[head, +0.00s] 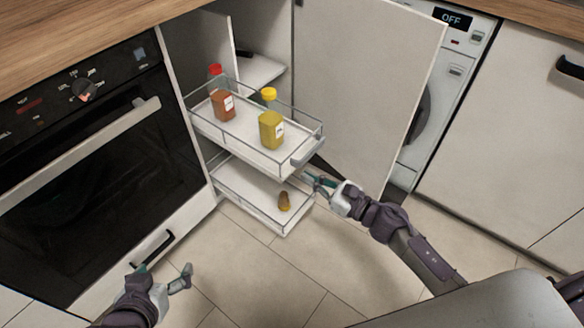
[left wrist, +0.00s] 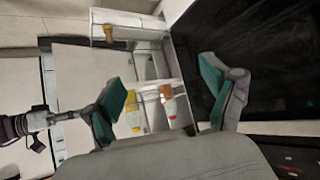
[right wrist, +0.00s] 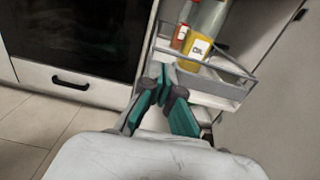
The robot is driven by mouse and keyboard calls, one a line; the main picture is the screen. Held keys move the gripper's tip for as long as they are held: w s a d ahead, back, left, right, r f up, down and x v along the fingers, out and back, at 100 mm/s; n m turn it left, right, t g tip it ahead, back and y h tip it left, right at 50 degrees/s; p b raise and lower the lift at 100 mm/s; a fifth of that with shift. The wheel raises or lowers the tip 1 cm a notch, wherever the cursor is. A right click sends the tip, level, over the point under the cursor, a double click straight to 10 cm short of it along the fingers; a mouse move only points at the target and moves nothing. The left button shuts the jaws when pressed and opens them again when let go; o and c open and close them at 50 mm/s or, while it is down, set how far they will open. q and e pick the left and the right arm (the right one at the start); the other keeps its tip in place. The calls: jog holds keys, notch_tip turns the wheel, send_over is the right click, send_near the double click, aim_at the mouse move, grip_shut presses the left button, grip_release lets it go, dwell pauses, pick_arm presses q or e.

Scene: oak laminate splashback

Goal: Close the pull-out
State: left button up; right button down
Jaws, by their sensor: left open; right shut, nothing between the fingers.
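The pull-out stands extended from the cabinet, with an upper wire-railed tray (head: 245,133) and a lower tray (head: 240,192). A small brown item (head: 284,201) is in the lower tray. My right gripper (head: 311,179) is shut and empty, close to the upper tray's front end and below its grey front piece (head: 307,152); contact is unclear. My left gripper (head: 163,272) is open and empty, low before the oven.
A white cabinet door (head: 365,85) stands open right of the pull-out. A washing machine (head: 445,75) is behind it. The oven (head: 85,155) is left, with a handled drawer front (head: 150,250) below. The tiled floor (head: 270,275) in front is clear.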

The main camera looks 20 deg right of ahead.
aim_at(284, 163)
jog(key=x, duration=0.5)
jog(key=shift+w+a, duration=0.15)
jog(key=shift+w, duration=0.1)
pick_arm(q)
jog(key=shift+w+d+r+t, duration=0.15)
jog(key=shift+w+r+t, duration=0.15)
jog(key=shift+w+r, duration=0.15)
jog(key=shift+f, duration=0.1)
pick_arm(e)
jog(key=shift+w+a, duration=0.1)
